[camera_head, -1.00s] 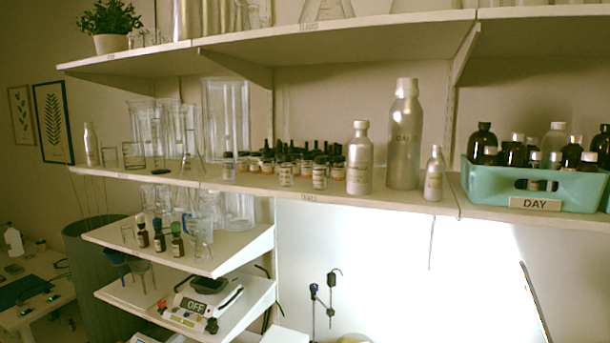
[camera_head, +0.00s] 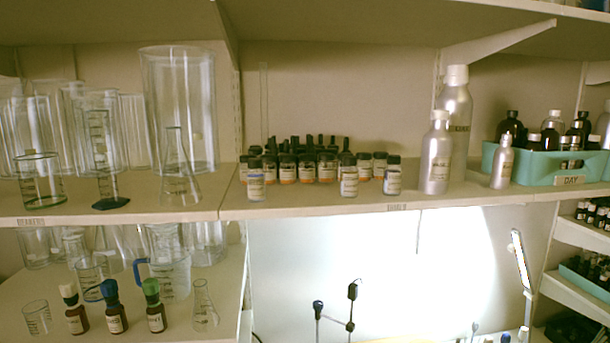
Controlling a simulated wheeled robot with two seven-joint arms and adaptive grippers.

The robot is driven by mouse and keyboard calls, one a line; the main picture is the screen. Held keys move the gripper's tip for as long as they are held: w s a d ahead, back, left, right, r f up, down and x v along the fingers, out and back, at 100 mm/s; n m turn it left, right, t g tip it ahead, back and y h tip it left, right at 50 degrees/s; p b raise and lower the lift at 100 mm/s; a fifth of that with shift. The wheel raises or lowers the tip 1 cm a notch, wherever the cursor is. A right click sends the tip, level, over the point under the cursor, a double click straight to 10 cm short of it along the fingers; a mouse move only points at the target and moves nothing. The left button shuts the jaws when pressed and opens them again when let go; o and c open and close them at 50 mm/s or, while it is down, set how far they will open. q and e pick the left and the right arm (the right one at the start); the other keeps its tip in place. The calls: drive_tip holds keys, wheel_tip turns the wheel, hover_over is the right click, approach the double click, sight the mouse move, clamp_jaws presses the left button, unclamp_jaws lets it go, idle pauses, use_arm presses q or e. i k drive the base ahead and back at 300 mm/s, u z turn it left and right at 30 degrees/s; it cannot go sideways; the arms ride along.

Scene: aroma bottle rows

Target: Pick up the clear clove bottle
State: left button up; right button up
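Several small dark-capped bottles with white labels (camera_head: 305,168) stand close together in rows on the middle shelf. Three small bottles stand forward of the rows: one at the left (camera_head: 256,182), one in the middle (camera_head: 348,178) and one at the right (camera_head: 392,178). The left one looks paler and clearer than the amber bottles behind it. The labels are too small to read, so I cannot tell which bottle is clove. Neither of my grippers is in view.
A teal crate marked DAY (camera_head: 540,168) is farther right. Glass beakers and a conical flask (camera_head: 176,175) stand left. The shelf above (camera_head: 340,28) overhangs.

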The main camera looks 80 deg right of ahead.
sight(393, 172)
drive_tip(key=i, duration=0.85)
drive_tip(key=z, duration=2.35)
